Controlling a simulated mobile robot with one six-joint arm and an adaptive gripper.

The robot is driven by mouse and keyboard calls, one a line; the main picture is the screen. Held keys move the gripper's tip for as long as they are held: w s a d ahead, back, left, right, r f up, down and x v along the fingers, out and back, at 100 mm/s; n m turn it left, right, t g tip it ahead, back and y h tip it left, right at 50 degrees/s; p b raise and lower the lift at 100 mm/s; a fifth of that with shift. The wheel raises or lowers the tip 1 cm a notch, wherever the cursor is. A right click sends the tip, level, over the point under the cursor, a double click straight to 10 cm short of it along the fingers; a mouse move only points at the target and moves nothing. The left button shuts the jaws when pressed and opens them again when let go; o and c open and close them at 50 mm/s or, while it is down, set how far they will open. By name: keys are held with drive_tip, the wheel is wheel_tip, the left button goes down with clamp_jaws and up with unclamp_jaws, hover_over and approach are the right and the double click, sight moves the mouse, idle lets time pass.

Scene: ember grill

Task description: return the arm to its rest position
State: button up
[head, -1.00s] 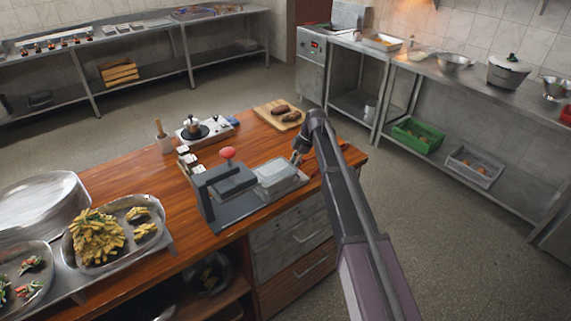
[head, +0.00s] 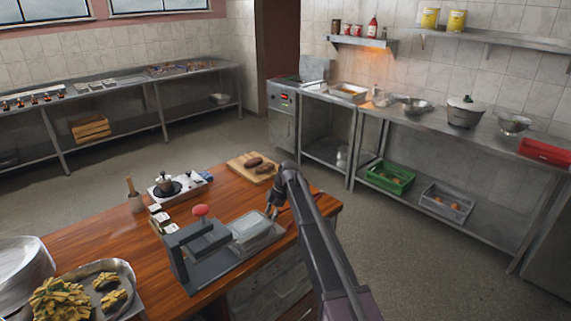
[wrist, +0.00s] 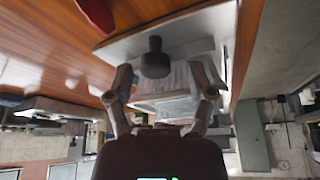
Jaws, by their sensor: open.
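My gripper (head: 272,211) is above the right end of the wooden counter, beside the clear-lidded container (head: 252,232) on the grey press station (head: 192,275). In the wrist view my gripper (wrist: 168,112) has its two fingers spread wide with nothing between them. A pale tray-like surface with a dark round knob (wrist: 155,58) shows beyond the fingers. My arm reaches in from the lower right of the head view. Whether the fingertips touch anything cannot be told.
A cutting board (head: 239,169) with brown pieces lies behind my gripper. A small burner with a pot (head: 166,186) stands left of it. Steel shelving with a green crate (head: 390,179) stands to the right, across open floor.

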drive_tip(key=shift+w, duration=0.1)
drive_tip(key=shift+w+d+r, duration=0.1)
drive_tip(key=shift+d, duration=0.15)
drive_tip(key=s+d+r+m+h+p, duration=0.1)
drive_tip(key=s+d+r+m+p, duration=0.2)
drive_tip(key=s+d+m, duration=0.4)
drive_tip(key=s+d+r+m+t+h+p, duration=0.1)
drive_tip(key=s+d+r+m+p, duration=0.2)
drive_tip(key=s+d+m, duration=0.5)
drive_tip(key=s+d+r+m+h+p, duration=0.2)
drive_tip(key=s+d+r+m+p, duration=0.2)
drive_tip(key=s+d+m, duration=0.4)
drive_tip(key=s+d+p, duration=0.1)
drive_tip(key=s+d, duration=0.4)
drive_tip(key=s, duration=0.1)
drive_tip(key=shift+s+d+t+p, duration=0.3)
drive_tip(key=shift+s+d+t, duration=0.05)
drive_tip(key=shift+d+t, duration=0.05)
wheel_tip(320, 180, down, 5)
drive_tip(key=b, duration=0.5)
drive_tip(key=shift+a, duration=0.1)
idle(0.7)
